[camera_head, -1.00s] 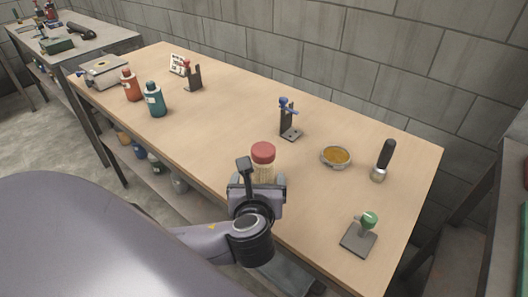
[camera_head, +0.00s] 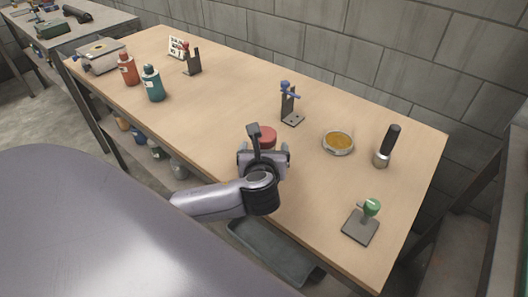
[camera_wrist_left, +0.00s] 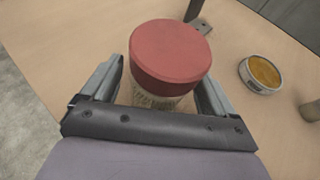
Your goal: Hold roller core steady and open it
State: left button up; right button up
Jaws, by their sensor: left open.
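The roller core is not clearly identifiable; the nearest match is a jar with a red lid (camera_head: 267,136) and a pale, ribbed body, upright on the wooden table. In the left wrist view its red lid (camera_wrist_left: 171,51) fills the middle, with the mesh-like body (camera_wrist_left: 150,98) partly showing below. My left gripper (camera_head: 263,160) is in front of it in the head view and hides most of its body. In the left wrist view its two fingers (camera_wrist_left: 160,92) stand open, one on each side of the jar, with gaps visible. My right gripper is out of view.
Behind the jar stands a dark bracket with a blue clamp (camera_head: 289,103). To the right are a dish of amber material (camera_head: 338,142), a black-handled tool (camera_head: 386,147) and a green-knobbed stand (camera_head: 363,222). Red (camera_head: 128,69) and teal (camera_head: 153,84) bottles stand at left.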

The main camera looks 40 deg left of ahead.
pick_arm(q)
jog(key=c, duration=1.1)
jog(key=shift+r, duration=0.1)
jog(key=shift+c, duration=0.2)
notch_tip(320, 180, up, 20)
jog(key=p, duration=0.3)
jog(key=shift+p, duration=0.4)
jog(key=o, duration=0.6)
jog(key=c, duration=1)
jog(key=shift+o, duration=0.2)
